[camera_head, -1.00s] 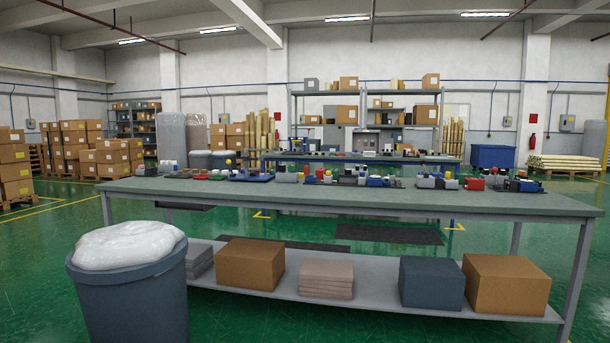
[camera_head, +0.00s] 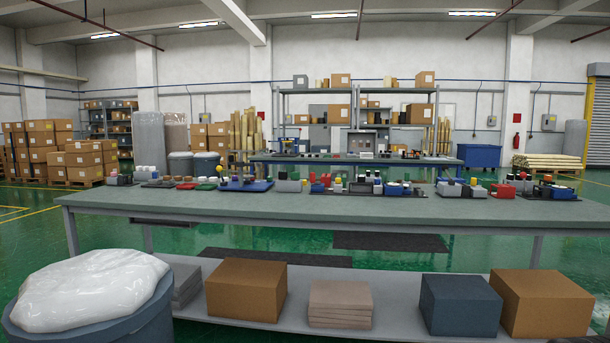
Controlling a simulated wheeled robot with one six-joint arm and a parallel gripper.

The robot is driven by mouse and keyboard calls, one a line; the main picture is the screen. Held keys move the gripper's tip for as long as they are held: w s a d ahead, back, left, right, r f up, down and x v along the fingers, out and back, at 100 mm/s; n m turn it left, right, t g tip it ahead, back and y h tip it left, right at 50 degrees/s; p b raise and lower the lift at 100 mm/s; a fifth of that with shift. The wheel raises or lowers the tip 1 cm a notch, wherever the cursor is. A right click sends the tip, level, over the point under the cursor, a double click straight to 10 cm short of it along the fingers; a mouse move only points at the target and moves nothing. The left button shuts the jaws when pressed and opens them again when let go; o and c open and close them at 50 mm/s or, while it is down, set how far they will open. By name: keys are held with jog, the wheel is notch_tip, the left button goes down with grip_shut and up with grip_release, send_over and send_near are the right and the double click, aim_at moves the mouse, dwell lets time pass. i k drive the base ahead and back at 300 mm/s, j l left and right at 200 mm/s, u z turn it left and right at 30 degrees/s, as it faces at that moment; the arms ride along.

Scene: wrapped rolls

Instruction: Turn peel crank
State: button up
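I cannot make out a peel crank for certain. Many small devices stand in a row on the long grey-green table (camera_head: 330,208). Among them is a blue-based device (camera_head: 245,185) left of the middle, with a yellow ball-like part beside it. Other small blocks, knobs and coloured parts run to the right end, too small to tell apart. My gripper is not in view.
A grey bin (camera_head: 110,325) with clear plastic stands at the front left. Boxes, including a dark one (camera_head: 460,303), sit on the table's lower shelf (camera_head: 392,318). A blue-framed table (camera_head: 350,158) stands behind. Green floor (camera_head: 30,240) is open at the left.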

aim_at(311, 174)
jog(key=i+j, duration=0.2)
jog(key=i, duration=0.3)
jog(key=i+j+z, duration=0.1)
jog(key=i, duration=0.4)
jog(key=i+j, duration=0.35)
jog(key=i, duration=0.1)
